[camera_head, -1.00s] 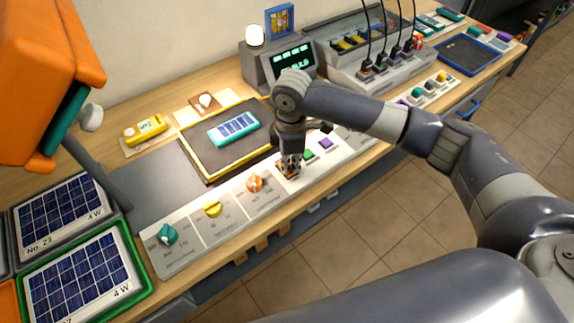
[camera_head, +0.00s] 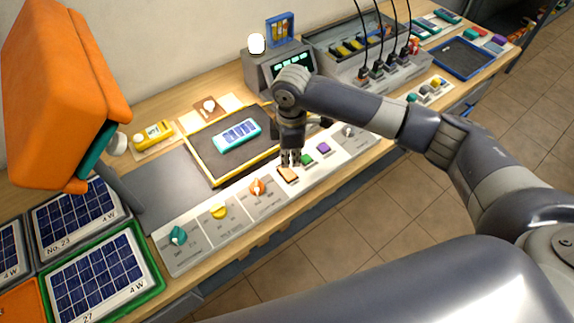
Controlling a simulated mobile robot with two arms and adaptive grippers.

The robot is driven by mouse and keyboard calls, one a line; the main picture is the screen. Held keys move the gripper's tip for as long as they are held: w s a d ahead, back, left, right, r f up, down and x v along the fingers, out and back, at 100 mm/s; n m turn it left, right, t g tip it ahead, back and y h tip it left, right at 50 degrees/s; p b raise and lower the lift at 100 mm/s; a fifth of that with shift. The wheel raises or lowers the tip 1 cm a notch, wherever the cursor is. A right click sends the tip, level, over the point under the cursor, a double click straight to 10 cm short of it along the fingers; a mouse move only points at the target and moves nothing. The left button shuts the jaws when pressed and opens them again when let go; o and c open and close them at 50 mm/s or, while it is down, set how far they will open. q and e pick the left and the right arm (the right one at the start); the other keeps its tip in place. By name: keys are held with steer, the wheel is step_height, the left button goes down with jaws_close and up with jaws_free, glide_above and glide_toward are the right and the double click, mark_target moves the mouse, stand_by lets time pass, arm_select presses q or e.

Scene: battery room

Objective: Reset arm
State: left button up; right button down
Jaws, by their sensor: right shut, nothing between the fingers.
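I cannot tell whether the fingertips touch anything. The green button (camera_head: 306,160) and the purple button (camera_head: 323,148) lie just right of it. My right arm (camera_head: 365,108) reaches in from the right side. My left gripper does not show.
A teal battery (camera_head: 237,132) lies on the yellow-edged dark mat (camera_head: 199,165). Orange (camera_head: 257,187), yellow (camera_head: 218,211) and teal (camera_head: 178,236) knobs line the panel. A display unit (camera_head: 262,72) stands behind the arm.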

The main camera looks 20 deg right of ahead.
steer(key=shift+r+p, duration=0.5)
steer(key=shift+r, duration=0.2)
